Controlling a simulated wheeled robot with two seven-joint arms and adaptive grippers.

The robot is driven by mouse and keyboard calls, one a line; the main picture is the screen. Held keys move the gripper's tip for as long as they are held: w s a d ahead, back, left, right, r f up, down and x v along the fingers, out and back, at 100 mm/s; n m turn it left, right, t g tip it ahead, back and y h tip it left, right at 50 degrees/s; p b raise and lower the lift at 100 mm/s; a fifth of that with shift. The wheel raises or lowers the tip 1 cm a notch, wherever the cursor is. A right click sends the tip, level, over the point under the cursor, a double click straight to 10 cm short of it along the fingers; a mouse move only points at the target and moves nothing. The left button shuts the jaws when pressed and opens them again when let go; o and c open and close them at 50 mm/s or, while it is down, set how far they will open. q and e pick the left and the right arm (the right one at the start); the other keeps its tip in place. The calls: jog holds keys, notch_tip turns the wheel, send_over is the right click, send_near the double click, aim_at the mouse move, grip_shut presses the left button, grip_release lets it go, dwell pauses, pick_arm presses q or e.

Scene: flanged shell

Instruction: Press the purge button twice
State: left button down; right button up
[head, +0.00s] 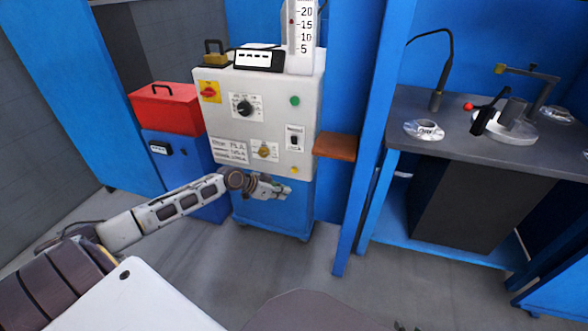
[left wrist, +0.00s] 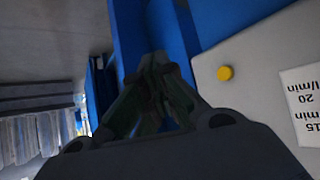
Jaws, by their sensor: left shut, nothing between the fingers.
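The grey control panel (head: 225,125) stands on a blue cabinet. A small yellow button (head: 294,170) sits at its lower right corner, and a green button (head: 294,101) is higher up on the right. I cannot read a purge label on either. The yellow button also shows in the left wrist view (left wrist: 225,73), right of the fingers. My left gripper (head: 285,191) is shut and empty, just below the yellow button in the head view and apart from it in the wrist view. Its closed fingertips (left wrist: 158,62) point at the blue cabinet area. My right gripper is out of view.
The panel also carries a red-yellow switch (head: 210,90), a black knob (head: 244,106), a yellow knob (head: 263,151) and a rocker switch (head: 294,140). A brown shelf (head: 335,147) juts out right of the panel. A red box (head: 167,108) stands left. A dark workbench (head: 460,155) is at right.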

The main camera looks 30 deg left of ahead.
pick_arm(q)
jog(key=m, duration=0.5)
jog(key=m+t, duration=0.1)
jog(key=m, duration=0.3)
jog(key=d+m+t+y, duration=0.1)
jog(key=m, duration=0.4)
jog(key=shift+w+d+f+m, duration=0.1)
jog(key=shift+w+m, duration=0.1)
jog(key=shift+m, duration=0.1)
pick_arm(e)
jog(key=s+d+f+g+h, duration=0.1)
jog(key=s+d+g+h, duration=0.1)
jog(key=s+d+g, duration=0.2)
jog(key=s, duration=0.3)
pick_arm(q)
jog(key=shift+w, duration=0.2)
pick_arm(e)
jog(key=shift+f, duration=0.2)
